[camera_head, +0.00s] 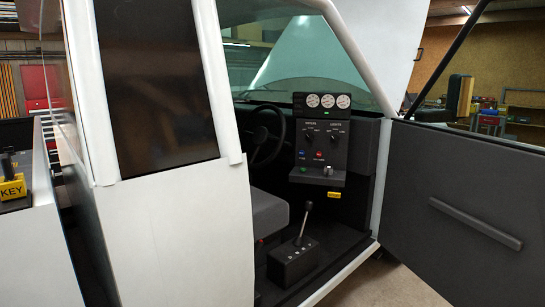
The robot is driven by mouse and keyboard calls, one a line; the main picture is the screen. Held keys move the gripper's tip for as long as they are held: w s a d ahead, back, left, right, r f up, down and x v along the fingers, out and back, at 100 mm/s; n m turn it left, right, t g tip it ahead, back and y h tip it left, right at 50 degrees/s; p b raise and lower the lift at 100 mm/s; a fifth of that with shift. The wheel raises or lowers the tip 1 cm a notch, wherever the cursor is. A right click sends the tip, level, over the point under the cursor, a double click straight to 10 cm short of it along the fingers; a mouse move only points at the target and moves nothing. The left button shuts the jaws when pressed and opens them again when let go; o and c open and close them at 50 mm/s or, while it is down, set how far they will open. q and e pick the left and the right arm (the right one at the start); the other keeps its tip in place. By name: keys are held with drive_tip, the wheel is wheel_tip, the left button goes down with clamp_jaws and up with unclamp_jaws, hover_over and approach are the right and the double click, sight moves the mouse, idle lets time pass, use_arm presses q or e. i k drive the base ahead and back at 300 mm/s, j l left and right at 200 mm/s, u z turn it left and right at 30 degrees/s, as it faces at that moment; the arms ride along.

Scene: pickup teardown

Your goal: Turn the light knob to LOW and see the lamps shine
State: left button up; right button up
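The dark control panel (321,150) stands inside the white truck cab, seen through the open door. Its upper part carries two dark knobs side by side. The right one, under a label that seems to read LIGHTS, is the light knob (334,139); the other knob (310,136) is to its left. The markings are too small to tell which setting either knob points to. The truck's lamps are not in view. Neither of my grippers shows in the view.
The open door (470,205) fills the right side. The steering wheel (268,135), seat (268,212) and shifter box (293,262) are near the panel. A blue button (301,154) and red button (319,155) sit below the knobs. A yellow KEY block (13,187) is far left.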

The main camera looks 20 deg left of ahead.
sight(335, 138)
drive_tip(key=i+l, duration=0.15)
drive_tip(key=i, duration=0.8)
drive_tip(key=i+l+u, duration=0.15)
drive_tip(key=i, duration=0.3)
drive_tip(key=i+l+u, duration=0.1)
drive_tip(key=i, duration=0.35)
drive_tip(key=i+l+u, duration=0.15)
drive_tip(key=i, duration=0.3)
drive_tip(key=i+l+u, duration=0.15)
drive_tip(key=i, duration=0.25)
drive_tip(key=l, duration=0.1)
